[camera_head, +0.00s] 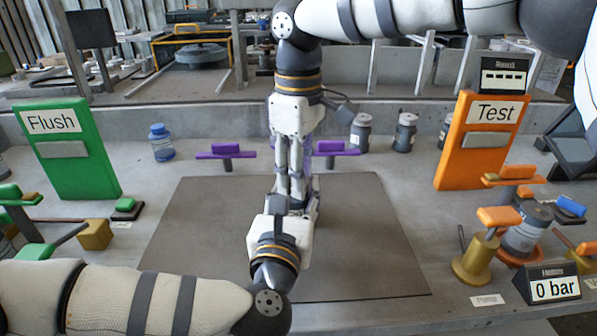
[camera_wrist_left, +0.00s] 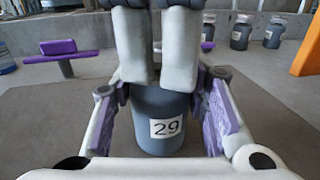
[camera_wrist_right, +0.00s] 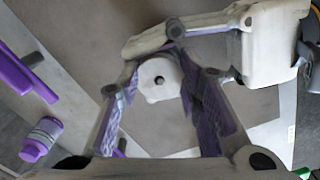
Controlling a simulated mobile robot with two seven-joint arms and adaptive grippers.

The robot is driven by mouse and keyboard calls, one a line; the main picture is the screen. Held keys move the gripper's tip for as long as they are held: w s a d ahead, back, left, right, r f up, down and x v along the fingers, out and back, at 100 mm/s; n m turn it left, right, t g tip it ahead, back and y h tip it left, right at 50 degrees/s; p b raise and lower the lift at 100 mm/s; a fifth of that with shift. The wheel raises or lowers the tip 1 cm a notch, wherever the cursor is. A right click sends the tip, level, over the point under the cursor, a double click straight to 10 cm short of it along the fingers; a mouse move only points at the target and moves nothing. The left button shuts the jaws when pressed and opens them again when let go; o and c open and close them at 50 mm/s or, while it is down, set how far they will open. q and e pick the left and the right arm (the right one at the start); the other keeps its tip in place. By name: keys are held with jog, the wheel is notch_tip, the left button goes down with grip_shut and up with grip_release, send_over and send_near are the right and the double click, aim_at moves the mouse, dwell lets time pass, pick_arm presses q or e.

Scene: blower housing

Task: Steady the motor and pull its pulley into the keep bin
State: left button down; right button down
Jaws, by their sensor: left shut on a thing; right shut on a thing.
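The motor (camera_wrist_left: 166,112) is a grey upright cylinder with a "29" label, standing on the dark mat. My left gripper (camera_head: 292,202) is shut on it from the front, with its purple-lined fingers on either side in the left wrist view. My right gripper (camera_head: 296,165) points straight down above the motor and is shut on the pulley (camera_wrist_right: 158,80), a pale disc with a dark centre. It shows between the purple pads in the right wrist view. In the head view, the grippers hide the motor and pulley. I cannot make out which container is the keep bin.
A green "Flush" panel (camera_head: 68,150) stands left and an orange "Test" panel (camera_head: 480,140) right. Purple T-shaped pieces (camera_head: 226,153) and grey canisters (camera_head: 405,132) stand behind the dark mat (camera_head: 370,250). Brass fittings and a "0 bar" gauge (camera_head: 553,285) crowd the right. The mat's sides are clear.

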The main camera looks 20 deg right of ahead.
jog(key=shift+r, duration=0.15)
dwell(0.4)
jog(key=shift+r, duration=0.95)
jog(key=shift+r, duration=2)
pick_arm(q)
jog(key=c, duration=0.9)
grip_release()
jog(key=shift+o, duration=0.2)
jog(key=v, duration=1.2)
jog(key=shift+f, duration=0.1)
jog(key=shift+s, duration=0.1)
pick_arm(e)
jog(key=shift+f, duration=0.1)
